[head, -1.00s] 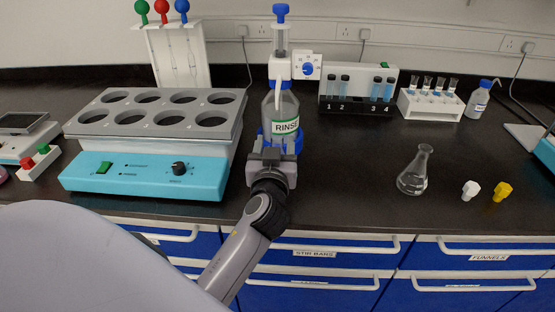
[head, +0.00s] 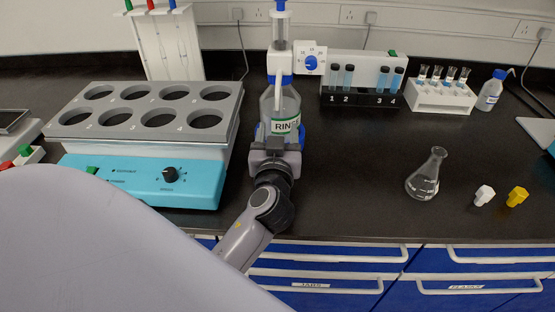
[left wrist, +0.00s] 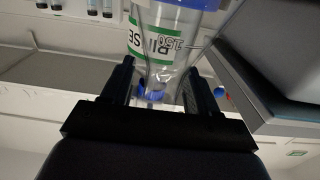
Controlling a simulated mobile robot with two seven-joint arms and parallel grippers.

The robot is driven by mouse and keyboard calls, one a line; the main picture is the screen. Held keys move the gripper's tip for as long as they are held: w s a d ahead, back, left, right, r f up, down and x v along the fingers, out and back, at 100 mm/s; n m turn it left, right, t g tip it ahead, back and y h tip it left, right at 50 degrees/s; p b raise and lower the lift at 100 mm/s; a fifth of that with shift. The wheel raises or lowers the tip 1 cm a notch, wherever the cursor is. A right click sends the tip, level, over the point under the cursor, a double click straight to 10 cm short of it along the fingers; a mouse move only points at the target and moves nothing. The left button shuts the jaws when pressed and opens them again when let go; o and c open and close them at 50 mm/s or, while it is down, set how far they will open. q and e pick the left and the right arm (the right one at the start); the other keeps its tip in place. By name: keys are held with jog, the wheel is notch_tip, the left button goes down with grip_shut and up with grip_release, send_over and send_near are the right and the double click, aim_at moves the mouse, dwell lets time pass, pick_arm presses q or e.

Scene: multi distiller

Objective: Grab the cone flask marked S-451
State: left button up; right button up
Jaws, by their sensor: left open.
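A clear cone flask (head: 424,175) stands upright on the black bench, right of centre in the head view. Its marking is too small to read. My left gripper (head: 275,146) is open, well to the left of the flask, in front of the clear dispenser bottle labelled RINSE (head: 286,113). In the left wrist view the RINSE bottle (left wrist: 163,42) appears upside down beyond and between the open fingers of my left gripper (left wrist: 160,88). I cannot tell whether they touch it. My right gripper is not in view.
A white stopper (head: 484,195) and a yellow one (head: 517,196) lie right of the flask. A teal unit with a grey well block (head: 145,178) stands left of my arm. Tube racks (head: 443,97) and a wash bottle (head: 491,90) stand behind. Bench between gripper and flask is clear.

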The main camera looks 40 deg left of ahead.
pick_arm(q)
grip_shut()
jog(key=shift+r, duration=0.15)
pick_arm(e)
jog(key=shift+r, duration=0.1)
